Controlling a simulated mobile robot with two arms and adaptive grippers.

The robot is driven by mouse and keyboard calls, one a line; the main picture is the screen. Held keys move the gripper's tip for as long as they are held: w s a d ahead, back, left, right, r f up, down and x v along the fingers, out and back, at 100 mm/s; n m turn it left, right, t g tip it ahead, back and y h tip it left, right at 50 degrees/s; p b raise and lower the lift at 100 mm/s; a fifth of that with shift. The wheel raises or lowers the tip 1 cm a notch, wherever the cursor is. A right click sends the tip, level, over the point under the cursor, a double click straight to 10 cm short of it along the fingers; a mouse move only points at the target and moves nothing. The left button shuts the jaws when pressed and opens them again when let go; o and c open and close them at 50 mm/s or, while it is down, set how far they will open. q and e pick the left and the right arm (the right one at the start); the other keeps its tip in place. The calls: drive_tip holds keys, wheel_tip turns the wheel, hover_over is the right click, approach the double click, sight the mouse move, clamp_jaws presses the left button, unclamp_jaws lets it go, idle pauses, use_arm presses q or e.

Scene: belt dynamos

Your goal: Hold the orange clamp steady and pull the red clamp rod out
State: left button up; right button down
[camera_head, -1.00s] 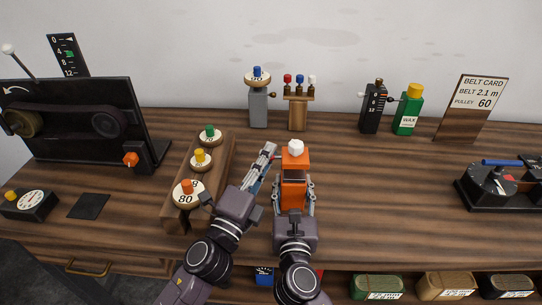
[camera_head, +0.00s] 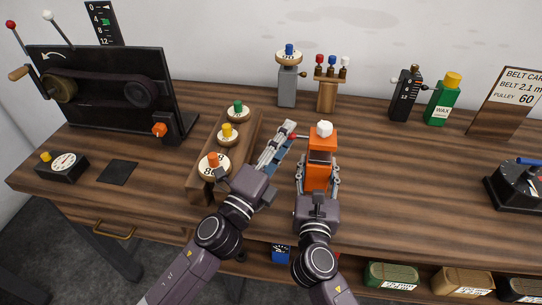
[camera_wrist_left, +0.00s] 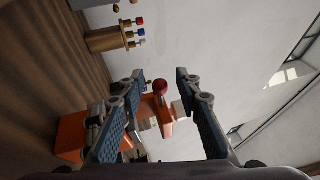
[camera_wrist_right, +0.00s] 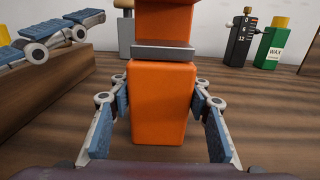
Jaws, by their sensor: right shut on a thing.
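The orange clamp (camera_head: 321,172) stands upright on the bench with a white knob (camera_head: 324,128) on top. My right gripper (camera_head: 318,177) has its fingers on both sides of the clamp's lower body; the right wrist view shows them against the orange block (camera_wrist_right: 161,105). The red clamp rod's round end (camera_wrist_left: 160,87) sticks out of the clamp's upper part, on its left in the head view. My left gripper (camera_wrist_left: 159,73) is open and empty. In its wrist view the red ball shows between the two fingers, apart from both.
A wooden rack (camera_head: 205,190) with green, yellow and orange-knobbed pulleys stands close left of my left gripper. A grey post (camera_head: 287,88) and a small stand with coloured pegs (camera_head: 327,95) are behind the clamp.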

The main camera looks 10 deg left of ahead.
use_arm(q)
drive_tip(key=v, duration=1.1)
use_arm(e)
drive_tip(key=c, duration=1)
unclamp_jaws()
drive_tip(key=shift+o, duration=0.2)
